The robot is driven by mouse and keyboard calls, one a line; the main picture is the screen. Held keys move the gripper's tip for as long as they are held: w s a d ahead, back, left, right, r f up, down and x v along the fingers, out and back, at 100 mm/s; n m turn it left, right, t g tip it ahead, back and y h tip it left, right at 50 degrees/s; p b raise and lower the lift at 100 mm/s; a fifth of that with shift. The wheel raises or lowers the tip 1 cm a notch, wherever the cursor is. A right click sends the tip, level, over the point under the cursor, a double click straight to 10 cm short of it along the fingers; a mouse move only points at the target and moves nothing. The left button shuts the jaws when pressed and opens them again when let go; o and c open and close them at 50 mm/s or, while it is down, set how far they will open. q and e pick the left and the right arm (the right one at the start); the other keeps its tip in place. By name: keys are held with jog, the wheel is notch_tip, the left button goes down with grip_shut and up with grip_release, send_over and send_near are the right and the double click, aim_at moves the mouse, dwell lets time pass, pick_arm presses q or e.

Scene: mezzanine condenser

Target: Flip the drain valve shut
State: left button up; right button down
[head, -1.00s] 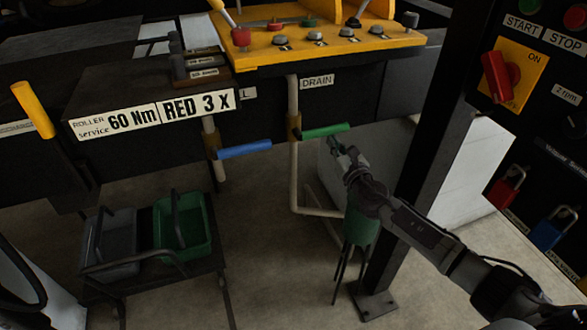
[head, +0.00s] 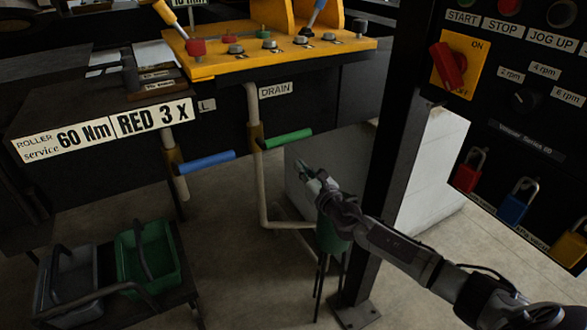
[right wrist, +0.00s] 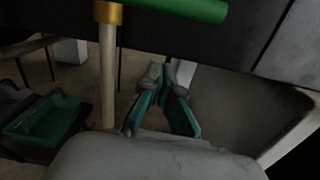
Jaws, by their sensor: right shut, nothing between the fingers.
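The drain valve is a green handle (head: 289,138) on a pale pipe under the DRAIN label (head: 275,90). The handle sticks out sideways to the right of its brass body (head: 256,136), across the pipe. In the right wrist view the green handle (right wrist: 190,10) crosses the top edge, beyond and above the fingers. My right gripper (head: 305,171) is shut and empty, below the handle and apart from it. Its teal-padded fingers (right wrist: 165,85) also show in the right wrist view. My left gripper is not in view.
A blue handle (head: 206,161) on a similar pipe is left of the drain valve. A dark post (head: 385,170) and a control panel (head: 520,130) stand at right. A green basket (head: 150,260) and a grey one are low left. The yellow console (head: 215,65) is above.

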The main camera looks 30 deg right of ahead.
jog(key=s, duration=0.8)
jog(key=shift+d+b, duration=0.35)
jog(key=shift+f, duration=0.1)
jog(key=s+d+f+m+g+h, duration=0.25)
jog(key=f+m, duration=0.25)
jog(key=f, duration=0.6)
jog(key=s+d+f+m+g+h, duration=0.1)
jog(key=s+d+f+m+g, duration=0.15)
jog(key=f+m, duration=0.6)
jog(key=s+f+m+g, duration=0.2)
jog(key=s+f, duration=0.3)
jog(key=f, duration=0.4)
jog(key=s+f+m+g, duration=0.3)
jog(key=s+f, duration=0.3)
jog(key=f, duration=0.4)
jog(key=s+a+f+m+g+y, duration=0.1)
jog(key=s+a+f+m, duration=0.3)
jog(key=s, duration=0.7)
jog(key=s+a+f+m+g+y, duration=0.1)
jog(key=s+a+f+m+g, duration=0.3)
jog(key=s+f, duration=0.4)
jog(key=s+a+f+m+g+y, duration=0.1)
jog(key=s+a+f+m, duration=0.5)
jog(key=s, duration=0.9)
jog(key=shift+s+a+f+g, duration=0.15)
jog(key=shift+a+f+g, duration=0.05)
jog(key=shift+a+g, duration=0.55)
